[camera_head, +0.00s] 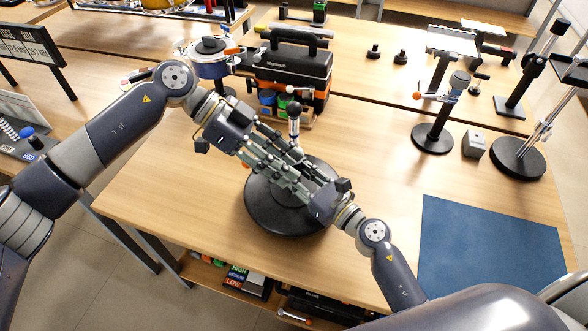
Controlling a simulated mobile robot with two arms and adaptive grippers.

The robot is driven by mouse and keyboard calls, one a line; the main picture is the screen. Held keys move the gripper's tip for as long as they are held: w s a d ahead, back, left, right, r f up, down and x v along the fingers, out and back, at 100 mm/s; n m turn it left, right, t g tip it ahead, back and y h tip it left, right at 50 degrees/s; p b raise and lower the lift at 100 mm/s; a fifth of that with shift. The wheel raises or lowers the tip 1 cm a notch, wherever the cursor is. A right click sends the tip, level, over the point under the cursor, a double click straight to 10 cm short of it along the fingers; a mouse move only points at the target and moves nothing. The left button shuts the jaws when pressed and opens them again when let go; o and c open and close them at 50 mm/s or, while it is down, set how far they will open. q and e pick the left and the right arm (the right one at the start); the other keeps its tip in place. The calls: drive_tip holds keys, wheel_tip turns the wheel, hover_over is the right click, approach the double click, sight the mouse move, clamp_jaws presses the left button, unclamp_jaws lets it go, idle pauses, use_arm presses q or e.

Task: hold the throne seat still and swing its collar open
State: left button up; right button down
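A stand with a wide round black base (262,210) sits on the table in the middle of the view. A short post with a black ball on top (294,109) rises behind the hands. I cannot tell for sure which part is the throne seat or its collar. My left gripper (284,163) reaches in from the upper left over the base, its fingers spread apart. My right gripper (293,172) reaches in from the lower right, facing it. The fingers of both overlap in the picture and hide the post's lower part. I cannot see contact.
A black toolbox (290,66) and a silver pot-like thing (209,58) stand behind. Stands with black bases (432,139) and a small grey box (474,144) are at the right. A blue mat (490,245) lies bare at the front right. The table's front edge is near.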

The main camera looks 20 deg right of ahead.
use_arm(q)
drive_tip(key=w+a+t+y, duration=0.1)
drive_tip(key=w+a+y, duration=0.1)
drive_tip(key=y, duration=0.1)
drive_tip(key=w+a+m+t+y, duration=0.1)
drive_tip(key=w+a+t+y, duration=0.1)
drive_tip(key=y, duration=0.1)
drive_tip(key=w+a+t+y, duration=0.2)
drive_tip(key=w+y, duration=0.1)
drive_tip(key=shift+a+m, duration=0.15)
drive_tip(key=shift+m, duration=0.15)
drive_tip(key=shift+f, duration=1.95)
drive_tip(key=c, duration=0.6)
